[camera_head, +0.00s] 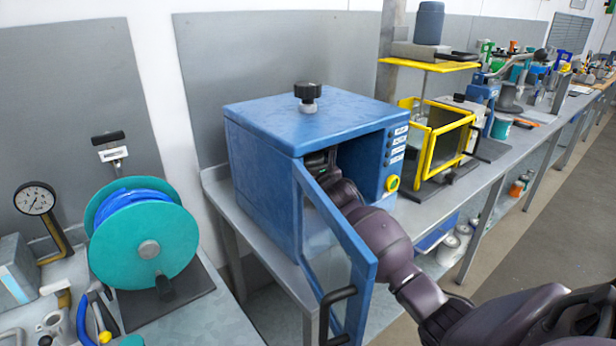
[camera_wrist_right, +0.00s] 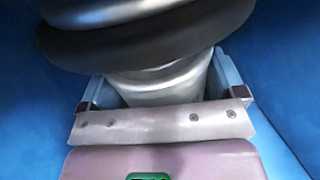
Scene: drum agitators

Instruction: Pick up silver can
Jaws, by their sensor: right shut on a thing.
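The silver can (camera_wrist_right: 150,88) shows in the right wrist view as a shiny grey rounded body with a wide dark band above. My right gripper (camera_wrist_right: 162,98) is shut on it, with one finger on each side of its narrower lower part. Blue walls surround them in that view. In the head view my right arm reaches through the open front of the blue cabinet (camera_head: 258,200). The can cannot be made out there, and the gripper is mostly hidden inside. My left gripper is in neither view.
The cabinet's glazed blue door (camera_head: 362,275) stands open beside my right arm. A yellow-framed box (camera_head: 436,150) stands right of the cabinet. A teal reel (camera_head: 130,255) and a pressure gauge (camera_head: 35,198) are on the left bench.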

